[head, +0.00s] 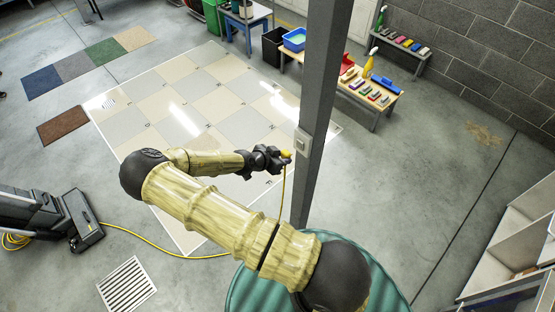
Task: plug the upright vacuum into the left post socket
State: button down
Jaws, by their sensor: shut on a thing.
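The upright vacuum (78,222) stands at the left, dark grey, partly cut off by the picture's edge. Its yellow cord (160,246) runs right along the floor, passes behind my arm and rises to my gripper. My gripper (284,160) is shut on the yellow plug (287,154) at the cord's end, held up close to the post. The pale socket box (302,142) is on the left face of the grey post (322,95). The plug is just left of and slightly below the socket box; whether they touch I cannot tell.
A bench (374,118) with coloured pads and a blue tray stands behind the post. A floor drain (127,285) lies at lower left. Pale shelves (515,240) stand at right. The tiled floor patch (160,110) is clear. A green ribbed thing (245,290) is below my arm.

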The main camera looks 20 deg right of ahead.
aim_at(287, 151)
jog(key=shift+w+d+p, duration=0.15)
jog(key=shift+w+d, duration=0.1)
jog(key=shift+d, duration=0.45)
jog(key=shift+w+d+p, duration=0.15)
jog(key=shift+w+d, duration=0.15)
jog(key=shift+d, duration=0.4)
jog(key=shift+w+d+p, duration=0.15)
jog(key=shift+w+d, duration=0.1)
jog(key=shift+d, duration=0.45)
jog(key=shift+w+d+f+b, duration=0.1)
jog(key=shift+d+b, duration=0.2)
jog(key=shift+b, duration=0.65)
jog(key=shift+w+d, duration=0.1)
jog(key=shift+d, duration=0.1)
dwell(0.4)
jog(key=c, duration=0.9)
grip_release()
jog(key=b+v, duration=0.4)
jog(key=v, duration=1.3)
jog(key=shift+a+r+b, duration=0.1)
jog(key=shift+r+b, duration=0.15)
jog(key=shift+b, duration=0.05)
